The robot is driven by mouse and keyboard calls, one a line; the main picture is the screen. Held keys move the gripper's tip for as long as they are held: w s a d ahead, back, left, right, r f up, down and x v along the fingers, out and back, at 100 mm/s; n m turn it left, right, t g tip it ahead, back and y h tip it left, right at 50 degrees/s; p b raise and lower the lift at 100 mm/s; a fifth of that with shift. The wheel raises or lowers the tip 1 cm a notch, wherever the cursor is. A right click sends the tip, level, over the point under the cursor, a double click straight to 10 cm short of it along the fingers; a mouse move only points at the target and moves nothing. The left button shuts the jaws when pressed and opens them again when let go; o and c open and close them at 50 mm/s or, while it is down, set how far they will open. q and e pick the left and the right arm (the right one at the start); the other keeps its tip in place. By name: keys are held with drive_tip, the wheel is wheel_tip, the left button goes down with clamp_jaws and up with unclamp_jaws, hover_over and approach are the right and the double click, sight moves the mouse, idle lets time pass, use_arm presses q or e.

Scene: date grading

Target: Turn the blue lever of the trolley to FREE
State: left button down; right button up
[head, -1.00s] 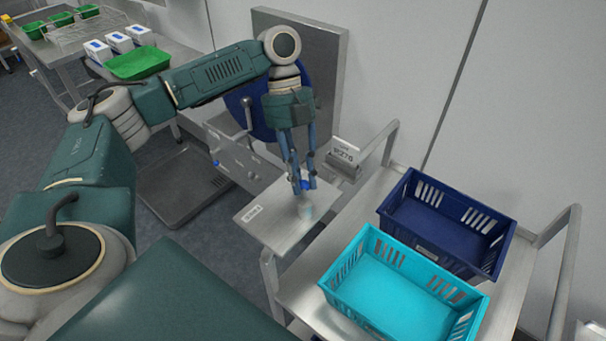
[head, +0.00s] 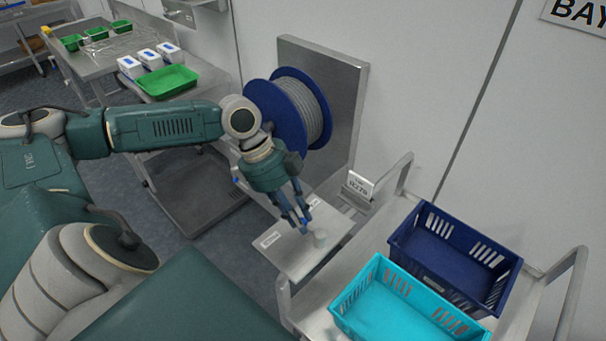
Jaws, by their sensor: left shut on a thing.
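The blue lever (head: 304,222) is mounted on a small metal plate (head: 297,260) at the left end of the trolley (head: 318,301). Its blue end is between the fingers of my left gripper (head: 303,224), which is shut on it. The fingers partly cover the lever. A grey round pivot (head: 320,239) shows just right of the fingertips, and the lever points left and back from it. A white label (head: 270,240) lies on the plate's left side, and another label is partly hidden behind the fingers. I cannot read either label. My right gripper is not in view.
A cyan crate (head: 347,321) and a dark blue crate (head: 401,243) stand on the trolley. A blue cable reel (head: 276,118) on a metal panel is behind my left wrist. A table (head: 213,84) with a green tray (head: 167,82) stands at the back left.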

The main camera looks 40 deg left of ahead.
sight(295, 247)
use_arm(q)
drive_tip(key=n+p, duration=0.1)
drive_tip(key=s+n+t+p, duration=0.1)
drive_tip(key=shift+s+d+r+n+y, duration=0.2)
drive_tip(key=shift+s+r+n+y, duration=0.1)
drive_tip(key=shift+n, duration=0.1)
drive_tip(key=n, duration=0.1)
drive_tip(key=s+n+t+p, duration=0.1)
drive_tip(key=shift+d+f+n+y, duration=0.1)
drive_tip(key=shift+d+n+y, duration=0.2)
drive_tip(key=n, duration=0.1)
drive_tip(key=s+d+n+t, duration=0.1)
drive_tip(key=shift+n+y, duration=0.3)
drive_tip(key=shift+y, duration=0.1)
drive_tip(key=shift+s+n+y+b, duration=0.1)
drive_tip(key=shift+n+y+b, duration=0.25)
drive_tip(key=shift+n, duration=0.25)
drive_tip(key=shift+d, duration=0.1)
drive_tip(key=c, duration=1.6)
unclamp_jaws()
drive_tip(key=shift+o, duration=0.2)
drive_tip(key=shift+f, duration=0.1)
